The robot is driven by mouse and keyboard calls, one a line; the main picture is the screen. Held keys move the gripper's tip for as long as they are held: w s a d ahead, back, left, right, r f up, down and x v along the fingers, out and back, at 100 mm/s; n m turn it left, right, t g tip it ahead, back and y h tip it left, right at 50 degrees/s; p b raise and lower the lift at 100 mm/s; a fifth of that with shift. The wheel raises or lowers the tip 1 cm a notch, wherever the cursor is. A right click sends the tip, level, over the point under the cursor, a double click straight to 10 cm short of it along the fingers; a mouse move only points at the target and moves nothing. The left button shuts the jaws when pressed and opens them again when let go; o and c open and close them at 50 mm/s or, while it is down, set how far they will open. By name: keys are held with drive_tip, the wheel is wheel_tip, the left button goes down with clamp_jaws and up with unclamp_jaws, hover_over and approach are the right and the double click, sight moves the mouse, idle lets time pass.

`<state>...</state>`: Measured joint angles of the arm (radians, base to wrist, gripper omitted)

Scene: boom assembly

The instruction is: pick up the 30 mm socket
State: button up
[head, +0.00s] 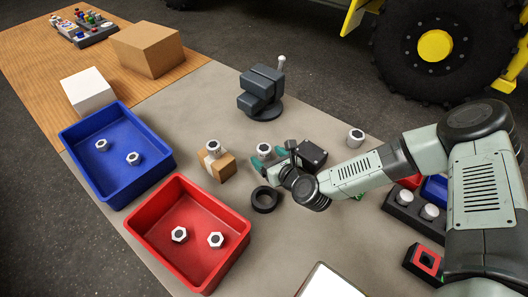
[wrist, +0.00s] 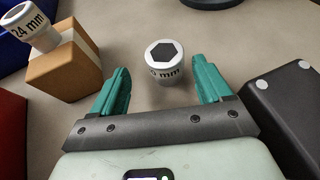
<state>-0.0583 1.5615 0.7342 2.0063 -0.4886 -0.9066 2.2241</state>
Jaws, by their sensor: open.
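A pale grey socket (wrist: 165,65) with a dark hex opening stands upright on the grey mat. Its label ends in "mm"; I cannot clearly read the full number. It also shows in the head view (head: 264,150), beside my gripper. My gripper (wrist: 162,80) is open, its two teal fingers on either side of the near part of the socket, with space between. Nothing is gripped.
A dark box (wrist: 285,110) stands close to the right finger. A black ring (head: 265,199) lies near my gripper. A red bin (head: 150,238) and a blue bin (head: 82,185) hold hex nuts at left. A dark vise (head: 262,92) stands behind.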

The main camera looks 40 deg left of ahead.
sight(261, 147)
drive_tip(key=shift+w+r+x, duration=0.1)
drive_tip(key=shift+w+x, duration=0.1)
drive_tip(key=shift+x, duration=1.35)
drive_tip(key=shift+w+r+x, duration=0.1)
drive_tip(key=shift+w+x, duration=0.05)
drive_tip(key=shift+x, duration=1.45)
drive_tip(key=shift+c, duration=0.4)
